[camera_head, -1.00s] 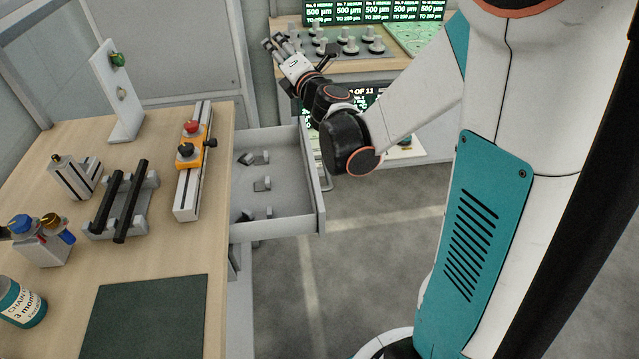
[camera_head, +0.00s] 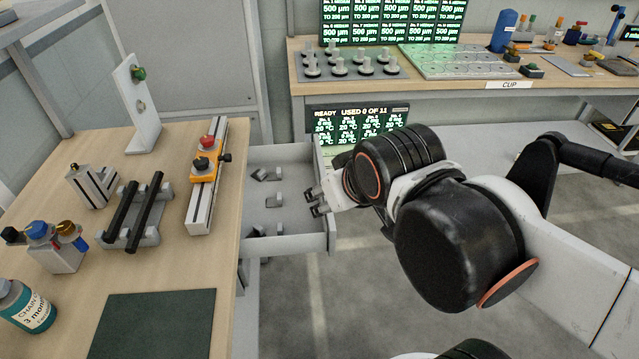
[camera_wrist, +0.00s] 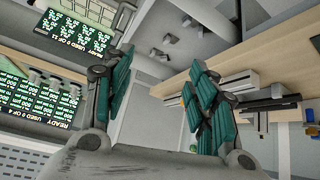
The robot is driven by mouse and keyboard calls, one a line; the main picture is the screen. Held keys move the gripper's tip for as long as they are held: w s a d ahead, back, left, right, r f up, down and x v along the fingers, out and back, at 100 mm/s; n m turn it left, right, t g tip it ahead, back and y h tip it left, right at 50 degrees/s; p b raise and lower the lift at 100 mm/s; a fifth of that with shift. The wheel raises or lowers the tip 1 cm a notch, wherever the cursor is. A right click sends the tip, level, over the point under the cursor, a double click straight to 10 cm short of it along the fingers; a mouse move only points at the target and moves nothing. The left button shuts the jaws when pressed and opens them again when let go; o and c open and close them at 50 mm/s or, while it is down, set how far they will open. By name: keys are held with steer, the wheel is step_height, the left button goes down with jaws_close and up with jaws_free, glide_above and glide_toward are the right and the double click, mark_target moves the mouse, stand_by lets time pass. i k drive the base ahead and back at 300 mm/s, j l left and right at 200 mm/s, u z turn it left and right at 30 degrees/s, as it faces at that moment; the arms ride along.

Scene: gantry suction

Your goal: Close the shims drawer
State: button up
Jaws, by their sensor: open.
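The grey drawer (camera_head: 289,243) is pulled out from the right side of the wooden bench in the head view. Several small grey metal pieces (camera_head: 274,201) lie inside it. My gripper (camera_head: 316,203) is at the drawer's outer end, by the front panel, with its fingers toward the drawer. I cannot tell whether it touches the panel. In the wrist view my gripper (camera_wrist: 160,95) has its two green-padded fingers wide apart with nothing between them. The drawer's interior with the small pieces (camera_wrist: 172,40) shows beyond the fingers there.
A second bench (camera_head: 440,85) with displays and parts stands behind.

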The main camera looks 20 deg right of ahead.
mark_target(302, 165)
steer(key=l+u, duration=0.4)
steer(key=l, duration=0.95)
steer(key=k+j+z, duration=0.15)
steer(key=j+z, duration=0.15)
steer(key=z, duration=0.2)
steer(key=k+j+z, duration=0.15)
steer(key=z, duration=0.3)
steer(key=k+j+z, duration=0.25)
steer(key=z, duration=0.25)
